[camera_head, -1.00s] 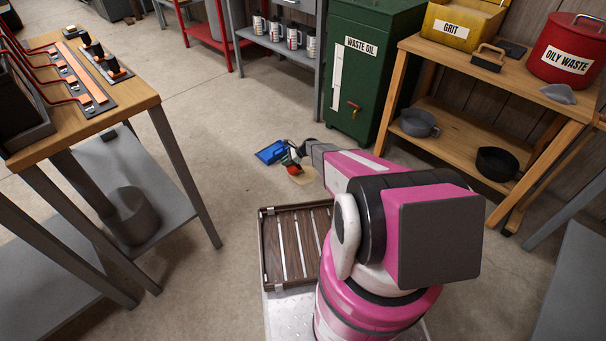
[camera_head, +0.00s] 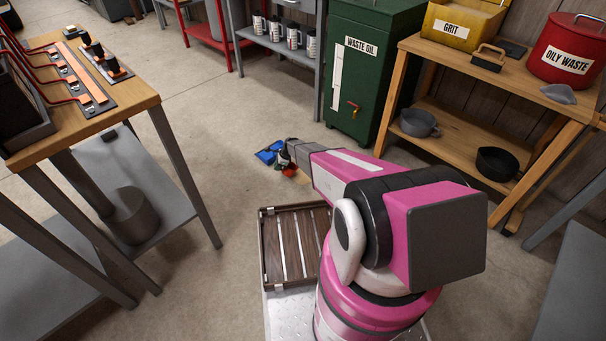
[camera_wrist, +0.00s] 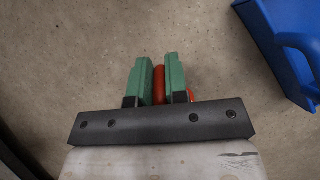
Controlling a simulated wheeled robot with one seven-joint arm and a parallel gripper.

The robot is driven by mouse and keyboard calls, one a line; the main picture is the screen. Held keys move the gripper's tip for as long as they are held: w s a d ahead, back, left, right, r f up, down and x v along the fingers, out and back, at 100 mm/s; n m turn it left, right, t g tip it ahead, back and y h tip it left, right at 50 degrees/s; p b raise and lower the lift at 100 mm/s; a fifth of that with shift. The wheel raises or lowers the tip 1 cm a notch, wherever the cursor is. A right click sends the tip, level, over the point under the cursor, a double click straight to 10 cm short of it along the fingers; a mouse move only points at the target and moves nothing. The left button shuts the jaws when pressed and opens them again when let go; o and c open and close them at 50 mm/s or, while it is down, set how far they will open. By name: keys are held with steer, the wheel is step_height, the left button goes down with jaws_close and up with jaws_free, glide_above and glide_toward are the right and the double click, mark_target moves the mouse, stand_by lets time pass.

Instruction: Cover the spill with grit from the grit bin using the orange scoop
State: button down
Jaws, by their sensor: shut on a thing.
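My gripper (camera_wrist: 160,78) is shut on the orange-red handle of the orange scoop (camera_wrist: 160,85), between its green fingers. In the head view my gripper (camera_head: 285,160) is low over the floor, and a bit of the orange scoop (camera_head: 289,171) shows under it. The scoop's bowl and its contents are hidden. A small tan patch (camera_head: 302,179) lies on the floor beside the gripper, partly covered by my arm; I cannot tell whether it is bare spill or grit. The yellow grit bin (camera_head: 452,28) stands on the wooden bench at upper right.
A blue dustpan-like thing (camera_head: 268,152) lies on the floor just left of my gripper; it also shows in the wrist view (camera_wrist: 285,45). The green waste oil cabinet (camera_head: 365,75) stands behind. A red oily waste can (camera_head: 567,55) is on the wooden bench (camera_head: 500,75). Floor to the left is clear.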

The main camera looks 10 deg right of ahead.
steer(key=shift+a+h, duration=0.6)
steer(key=shift+a, duration=0.15)
steer(key=shift+w+a+f+h, duration=0.1)
steer(key=shift+a+f+h, duration=0.2)
steer(key=shift+a+f+h+b, duration=0.25)
steer(key=shift+a+f+h, duration=0.45)
steer(key=shift+f+h, duration=0.25)
steer(key=shift+a+f+h+b, duration=0.2)
steer(key=shift+a+f+h, duration=0.45)
steer(key=shift+f+h, duration=0.25)
